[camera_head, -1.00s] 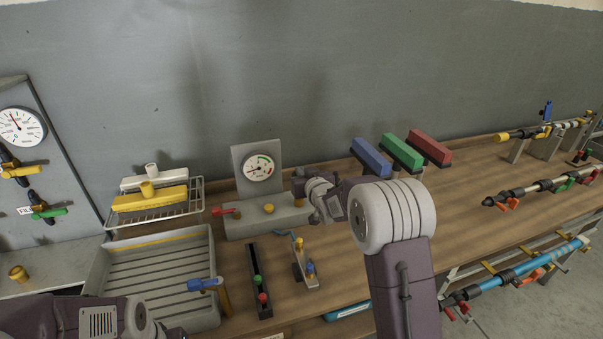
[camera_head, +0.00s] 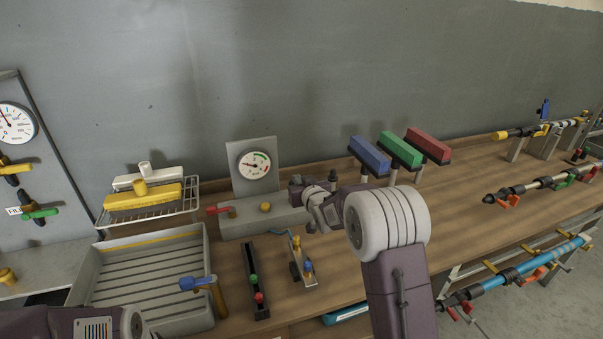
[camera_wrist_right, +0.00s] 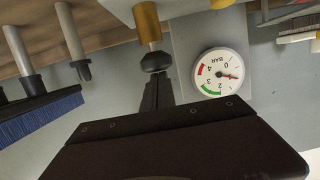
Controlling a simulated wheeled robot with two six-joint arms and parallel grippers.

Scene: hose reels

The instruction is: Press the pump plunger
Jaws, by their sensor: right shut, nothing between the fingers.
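The pump is a grey block with a pressure gauge (camera_head: 254,165) on an upright plate. In the right wrist view, where the scene appears upside down, the plunger shows as a black knob (camera_wrist_right: 155,61) on a brass cylinder (camera_wrist_right: 147,22). The same gauge (camera_wrist_right: 219,73) is beside it. My right gripper (camera_wrist_right: 156,80) is shut and empty, with its fingertips lined up at the knob's top; I cannot tell if they touch. In the head view my right gripper (camera_head: 296,185) hides the plunger. My left arm is at the lower left, its fingers out of sight.
A red lever (camera_head: 219,210) and a brass knob (camera_head: 265,207) are on the pump block. A blue brush (camera_head: 369,155) and a bare dark-tipped post (camera_head: 333,176) stand right of the gripper. A ribbed tray (camera_head: 150,275) is at left.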

